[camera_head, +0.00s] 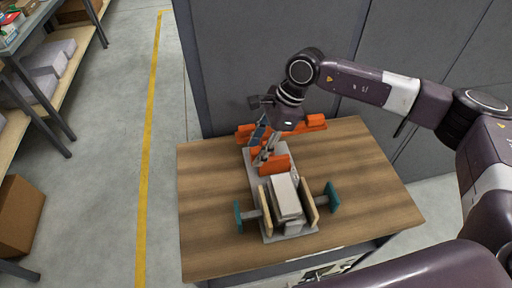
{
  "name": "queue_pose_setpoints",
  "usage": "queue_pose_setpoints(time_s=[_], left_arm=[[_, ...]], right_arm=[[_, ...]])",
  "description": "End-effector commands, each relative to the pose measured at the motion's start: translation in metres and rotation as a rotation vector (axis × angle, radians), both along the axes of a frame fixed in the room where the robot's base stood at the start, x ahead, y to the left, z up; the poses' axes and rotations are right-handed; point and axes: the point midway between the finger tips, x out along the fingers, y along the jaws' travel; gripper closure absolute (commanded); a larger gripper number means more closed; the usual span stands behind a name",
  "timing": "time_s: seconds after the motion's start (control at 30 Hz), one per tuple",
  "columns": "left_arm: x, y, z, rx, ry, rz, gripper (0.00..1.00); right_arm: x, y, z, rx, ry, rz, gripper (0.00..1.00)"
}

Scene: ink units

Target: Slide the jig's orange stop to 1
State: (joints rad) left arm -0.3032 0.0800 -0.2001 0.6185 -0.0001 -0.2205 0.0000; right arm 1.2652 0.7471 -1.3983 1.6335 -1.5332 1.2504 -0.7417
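The jig lies on the wooden table, with a grey base plate (268,237). Its orange stop (275,164) stands across the plate, behind a pale grey block (286,196). My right gripper (266,156) reaches down from behind, with its fingertips at the orange stop. They cover part of the stop, and I cannot tell whether they touch it or how far apart they are. Faint markings show on the plate near the stop, but the numbers are too small to read. My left gripper is not in view.
Wooden jaws (310,202) with teal ends (333,197) flank the block. A long orange bar (312,124) lies behind the stop. The wooden table (376,196) is bare on both sides. Grey cabinets (265,50) stand close behind; shelves (45,75) are at left.

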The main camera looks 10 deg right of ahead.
Motion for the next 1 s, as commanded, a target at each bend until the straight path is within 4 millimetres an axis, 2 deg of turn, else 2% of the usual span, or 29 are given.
queue_pose_setpoints(time_s=[0.2,0.43,0.77,1.0], left_arm=[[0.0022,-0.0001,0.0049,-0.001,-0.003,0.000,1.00],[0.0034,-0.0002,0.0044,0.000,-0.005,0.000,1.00],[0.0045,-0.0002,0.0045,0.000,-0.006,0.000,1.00],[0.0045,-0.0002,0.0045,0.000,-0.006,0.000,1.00]], right_arm=[[-0.0004,0.0056,-0.0123,0.001,0.000,0.001,0.61],[-0.0002,0.0056,-0.0130,0.000,0.000,0.001,0.62],[-0.0001,0.0055,-0.0127,0.000,-0.001,0.001,0.98],[0.0000,0.0054,-0.0125,0.000,-0.002,0.001,1.00]])
